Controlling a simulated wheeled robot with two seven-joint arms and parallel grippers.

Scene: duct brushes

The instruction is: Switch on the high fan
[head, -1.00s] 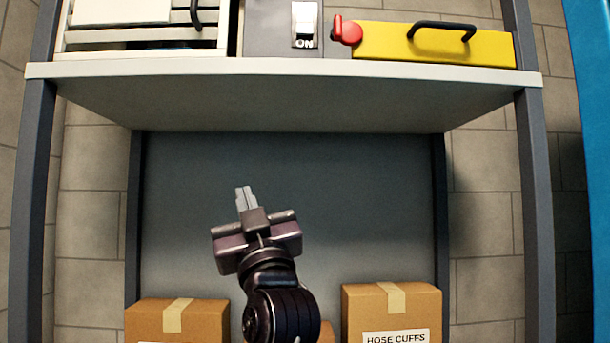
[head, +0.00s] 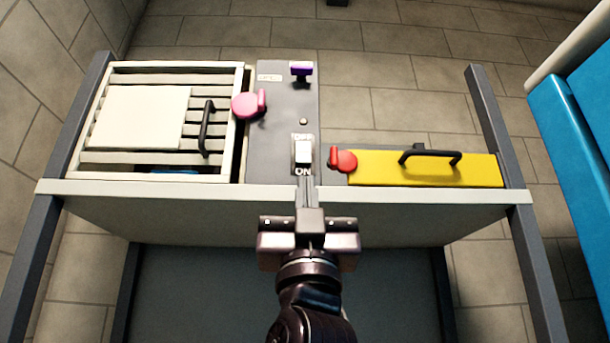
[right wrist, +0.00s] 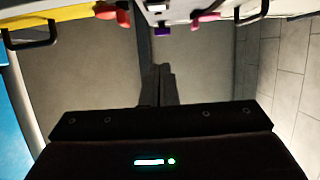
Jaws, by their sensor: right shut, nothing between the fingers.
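A white rocker switch (head: 303,150) sits on a grey panel (head: 280,130) on top of the bench, with "ON" written at its near end. Its setting is not clear to me. My right gripper (head: 306,188) is shut and empty, its fingertips close to the near end of the switch at the bench's front edge. I cannot tell whether they touch it. In the right wrist view the shut fingers (right wrist: 158,85) point up toward the panel. My left gripper is not in view.
A pink knob (head: 247,105) and a purple knob (head: 301,70) stand by the panel. To the right are a red knob (head: 343,160) and a yellow cover (head: 425,172) with a black handle. A slatted frame (head: 165,70) with a cream plate lies left. The bench's front edge (head: 420,203) is below.

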